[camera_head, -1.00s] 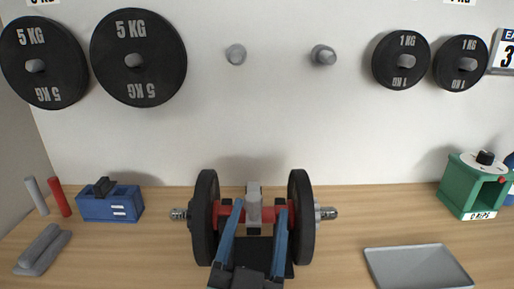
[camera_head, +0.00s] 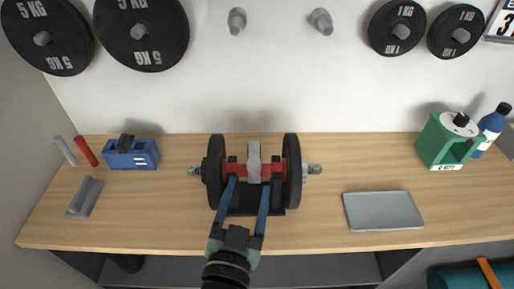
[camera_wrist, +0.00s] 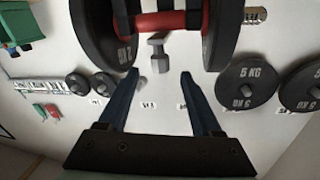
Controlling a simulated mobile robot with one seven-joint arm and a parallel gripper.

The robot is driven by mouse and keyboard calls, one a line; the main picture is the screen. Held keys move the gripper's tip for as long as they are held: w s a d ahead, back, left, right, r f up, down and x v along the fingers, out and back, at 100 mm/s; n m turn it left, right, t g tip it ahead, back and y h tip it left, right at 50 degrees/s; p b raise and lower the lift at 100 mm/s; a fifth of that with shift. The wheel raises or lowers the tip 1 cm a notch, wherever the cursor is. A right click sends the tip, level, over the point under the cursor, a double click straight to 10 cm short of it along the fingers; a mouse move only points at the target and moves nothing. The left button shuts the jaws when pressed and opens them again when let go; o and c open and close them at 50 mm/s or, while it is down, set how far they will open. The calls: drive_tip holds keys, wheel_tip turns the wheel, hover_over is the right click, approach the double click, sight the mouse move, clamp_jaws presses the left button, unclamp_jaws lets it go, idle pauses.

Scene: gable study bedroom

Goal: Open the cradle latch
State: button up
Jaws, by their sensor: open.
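A dumbbell with a red handle (camera_head: 237,170) and black plates (camera_head: 292,171) rests in a dark cradle (camera_head: 276,208) in the middle of the bench. A grey latch piece (camera_head: 254,163) stands upright across the handle's middle. My gripper (camera_head: 248,184) is at the near side of the dumbbell, its two blue fingers open and spread either side of the latch line. In the wrist view the open fingers (camera_wrist: 158,73) point towards the handle (camera_wrist: 165,20), with nothing between them. A grey T-shaped piece (camera_wrist: 157,45) shows beyond the tips; whether it is the latch or a wall peg is unclear.
A blue box (camera_head: 131,160), a grey angled block (camera_head: 84,197) and two rods stand left. A grey tray (camera_head: 383,211), green device (camera_head: 438,146) and blue bottle (camera_head: 491,128) are right. The bench (camera_head: 330,222) is clear between dumbbell and tray.

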sight(257, 155)
drive_tip(key=w, duration=0.3)
drive_tip(key=w+d+p, duration=0.1)
drive_tip(key=w, duration=0.2)
drive_tip(key=w+d, duration=0.1)
drive_tip(key=w, duration=0.2)
drive_tip(key=shift+w, duration=0.4)
drive_tip(key=shift+c, duration=0.3)
clamp_jaws()
idle(0.7)
